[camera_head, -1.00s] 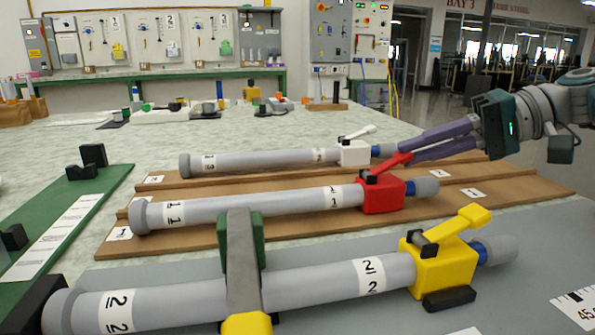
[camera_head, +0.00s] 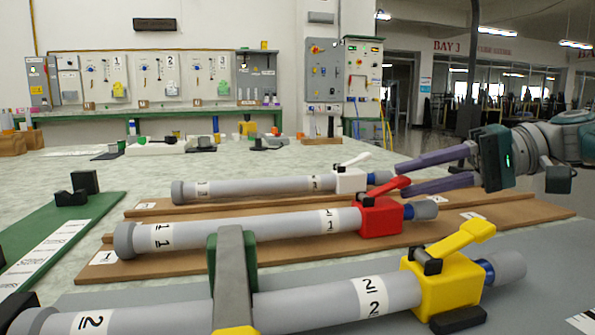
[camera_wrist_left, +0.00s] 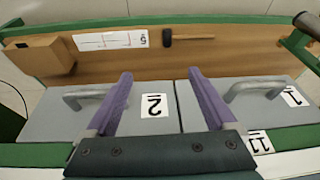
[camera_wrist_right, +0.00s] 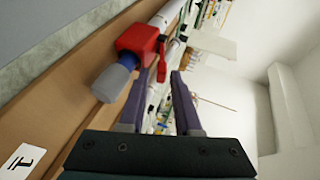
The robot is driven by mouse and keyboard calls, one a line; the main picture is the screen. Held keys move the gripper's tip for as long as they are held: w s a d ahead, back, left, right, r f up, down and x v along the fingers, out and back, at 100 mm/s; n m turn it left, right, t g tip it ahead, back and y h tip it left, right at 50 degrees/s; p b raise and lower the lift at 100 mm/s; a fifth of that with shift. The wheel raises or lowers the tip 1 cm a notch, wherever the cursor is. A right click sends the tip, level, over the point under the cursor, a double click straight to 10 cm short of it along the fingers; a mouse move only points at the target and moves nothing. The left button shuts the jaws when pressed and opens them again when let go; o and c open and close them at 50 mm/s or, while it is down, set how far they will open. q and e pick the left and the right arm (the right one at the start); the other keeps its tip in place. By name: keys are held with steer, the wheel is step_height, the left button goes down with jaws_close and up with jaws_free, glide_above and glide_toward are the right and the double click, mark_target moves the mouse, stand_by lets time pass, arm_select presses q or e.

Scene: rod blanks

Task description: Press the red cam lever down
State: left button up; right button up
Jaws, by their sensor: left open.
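The red cam lever (camera_head: 389,188) slants up to the right from its red block (camera_head: 380,218) on the grey rod marked 1 (camera_head: 240,230).
A rod with a white block and lever (camera_head: 350,181) lies behind, and one with a yellow block and lever (camera_head: 445,282) in front. A grey clamp bar (camera_head: 235,275) crosses the front rod. A brown board (camera_head: 520,210) lies beneath the red-levered rod. A green board (camera_head: 60,235) is at left.

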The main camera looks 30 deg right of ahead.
steer(key=shift+o, duration=0.8)
steer(key=shift+s+d+r, duration=0.1)
steer(key=shift+s+d, duration=0.05)
steer(key=shift+d, duration=0.05)
steer(key=b+v, duration=0.2)
steer(key=v, duration=0.5)
steer(key=shift+s+d+b, duration=0.2)
steer(key=shift+d+b, duration=0.1)
steer(key=shift+b+v, duration=0.6)
steer(key=shift+v, duration=0.3)
steer(key=shift+r, duration=0.1)
